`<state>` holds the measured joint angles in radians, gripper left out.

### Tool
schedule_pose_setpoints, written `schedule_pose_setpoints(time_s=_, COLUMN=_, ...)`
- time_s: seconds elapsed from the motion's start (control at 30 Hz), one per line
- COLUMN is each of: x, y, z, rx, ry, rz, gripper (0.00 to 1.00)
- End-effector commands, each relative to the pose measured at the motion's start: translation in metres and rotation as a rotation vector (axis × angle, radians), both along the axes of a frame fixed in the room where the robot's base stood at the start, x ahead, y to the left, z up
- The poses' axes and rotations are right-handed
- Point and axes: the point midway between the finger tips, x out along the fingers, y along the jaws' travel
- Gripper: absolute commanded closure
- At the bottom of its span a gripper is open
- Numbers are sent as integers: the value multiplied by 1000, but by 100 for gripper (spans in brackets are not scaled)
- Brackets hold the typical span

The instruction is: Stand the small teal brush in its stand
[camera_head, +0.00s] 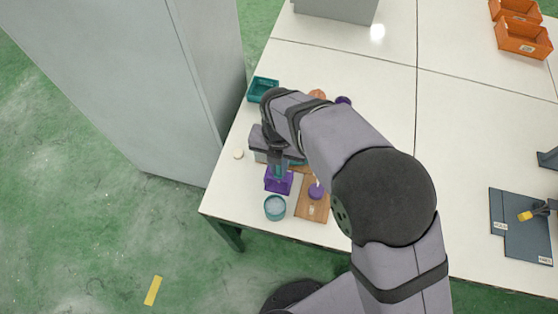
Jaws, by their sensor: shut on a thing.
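My gripper (277,165) points down near the front left of the white table, partly hidden by my own arm. It is shut on a thin teal thing (280,171), which looks like the small teal brush. The brush is upright, directly over a purple block-like holder (279,185), which looks like the stand. I cannot tell whether the brush's lower end is inside the holder or just above it.
A teal cup (274,207) stands just in front of the holder. A wooden board (312,210) with a purple piece (316,191) lies to the right. A teal tray (262,90) sits at the back left. A small pale disc (238,154) lies left of my gripper.

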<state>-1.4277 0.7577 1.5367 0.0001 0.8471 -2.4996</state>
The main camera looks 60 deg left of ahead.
Motion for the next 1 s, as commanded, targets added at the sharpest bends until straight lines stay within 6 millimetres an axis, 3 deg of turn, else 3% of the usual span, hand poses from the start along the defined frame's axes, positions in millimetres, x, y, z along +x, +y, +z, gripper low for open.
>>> schedule_pose_setpoints(time_s=0.67, x=1, y=1, z=-2, rx=0, ry=0, rz=0, gripper=100)
schedule_pose_setpoints(time_s=0.7, x=1, y=1, z=-2, rx=0, ry=0, rz=0, gripper=82)
schedule_pose_setpoints(time_s=0.77, x=1, y=1, z=-2, rx=0, ry=0, rz=0, gripper=68)
schedule_pose_setpoints(time_s=1.0, x=1, y=0, z=-2, rx=0, ry=0, rz=0, gripper=63)
